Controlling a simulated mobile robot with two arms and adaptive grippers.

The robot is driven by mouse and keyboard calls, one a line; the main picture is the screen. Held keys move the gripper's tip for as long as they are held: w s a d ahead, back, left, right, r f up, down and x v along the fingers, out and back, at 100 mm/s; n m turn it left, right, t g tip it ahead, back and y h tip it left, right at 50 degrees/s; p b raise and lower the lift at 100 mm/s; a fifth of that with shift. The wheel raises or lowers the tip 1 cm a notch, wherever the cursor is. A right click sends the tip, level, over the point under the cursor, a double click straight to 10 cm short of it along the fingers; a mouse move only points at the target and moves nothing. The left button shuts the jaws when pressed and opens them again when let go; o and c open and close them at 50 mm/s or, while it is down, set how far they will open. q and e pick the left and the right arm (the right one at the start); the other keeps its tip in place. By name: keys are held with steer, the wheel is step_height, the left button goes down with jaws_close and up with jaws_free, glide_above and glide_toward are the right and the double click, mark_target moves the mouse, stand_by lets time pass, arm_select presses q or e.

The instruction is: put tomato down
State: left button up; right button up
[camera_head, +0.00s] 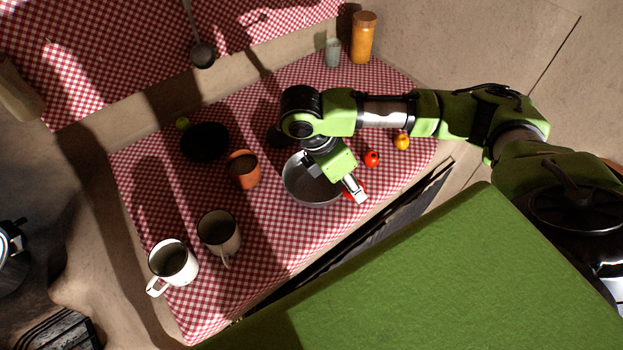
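My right gripper (354,189) comes in from the right and points down near the front edge of the checked cloth, beside the grey pan (300,187). A red tomato (348,195) shows on both sides of its fingers and is mostly hidden by them; the gripper looks shut on it. Its height above the cloth is hard to tell. Another small red tomato (372,158) lies on the cloth to the upper right of the gripper. My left gripper is not in view.
An orange-yellow fruit (402,142) lies right of the loose tomato. A terracotta cup (244,169), a dark bowl (205,142), a green fruit (182,123) and two mugs (173,262) (219,233) stand left. An orange jar (363,38) and a grey cup (332,52) stand at the back.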

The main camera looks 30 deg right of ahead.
steer(key=w+a+f, duration=0.1)
steer(key=w+f, duration=0.1)
steer(key=w, duration=0.1)
steer(key=w+a+f, duration=0.2)
steer(key=w+f, duration=0.1)
steer(key=w, duration=0.1)
steer(key=w+a+f, duration=0.1)
steer(key=w+f, duration=0.1)
steer(key=w, duration=0.1)
steer(key=shift+w+a+f, duration=0.3)
steer(key=shift+f, duration=0.1)
steer(key=shift+w+a+f, duration=0.2)
steer(key=shift+w+f, duration=0.25)
steer(key=shift+f, duration=0.15)
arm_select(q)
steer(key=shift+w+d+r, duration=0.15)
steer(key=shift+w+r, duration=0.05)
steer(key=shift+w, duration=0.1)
arm_select(e)
steer(key=shift+w+f, duration=0.15)
steer(key=shift+f, duration=1.6)
steer(key=o, duration=0.8)
steer(key=shift+f, duration=0.1)
steer(key=shift+o, duration=0.2)
